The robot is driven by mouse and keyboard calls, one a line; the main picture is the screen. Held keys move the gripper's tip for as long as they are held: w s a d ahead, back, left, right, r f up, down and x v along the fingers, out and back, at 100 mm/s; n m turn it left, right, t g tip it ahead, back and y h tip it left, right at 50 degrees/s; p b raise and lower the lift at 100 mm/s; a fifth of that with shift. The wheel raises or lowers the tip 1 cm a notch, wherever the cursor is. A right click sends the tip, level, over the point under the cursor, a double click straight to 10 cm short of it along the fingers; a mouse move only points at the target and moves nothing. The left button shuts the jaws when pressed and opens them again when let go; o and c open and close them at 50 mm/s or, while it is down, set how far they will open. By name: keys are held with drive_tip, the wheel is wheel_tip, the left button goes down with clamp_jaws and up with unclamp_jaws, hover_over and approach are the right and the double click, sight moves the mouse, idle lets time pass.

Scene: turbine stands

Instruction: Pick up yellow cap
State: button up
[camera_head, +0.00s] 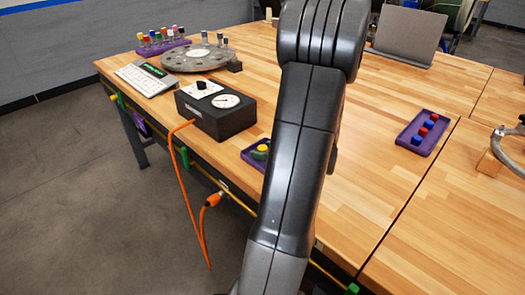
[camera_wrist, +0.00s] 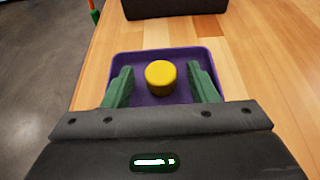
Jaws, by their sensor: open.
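The yellow cap (camera_wrist: 160,76) stands upright in a shallow purple tray (camera_wrist: 204,56) in the wrist view. In the head view the yellow cap (camera_head: 263,148) shows just left of my arm, in the partly hidden purple tray (camera_head: 249,157), with something green beside it. My gripper (camera_wrist: 160,80) is open, with one green finger on each side of the cap and a gap to it on both sides. I cannot tell how high the fingertips are above the tray floor. My arm hides the gripper in the head view.
A black box with a dial (camera_head: 216,112) stands beyond the tray, with an orange cable (camera_head: 177,165) hanging over the table edge. A grey disc (camera_head: 198,58) and keyboard (camera_head: 146,79) lie farther back. Another purple tray (camera_head: 423,133) holds red and blue caps at right.

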sight(262, 148)
drive_tip(key=shift+x, duration=0.8)
clamp_jaws()
wheel_tip(262, 148, up, 10)
drive_tip(key=shift+r+p, duration=0.1)
drive_tip(key=shift+p, duration=0.45)
drive_tip(key=c, duration=0.7)
unclamp_jaws()
clamp_jaws()
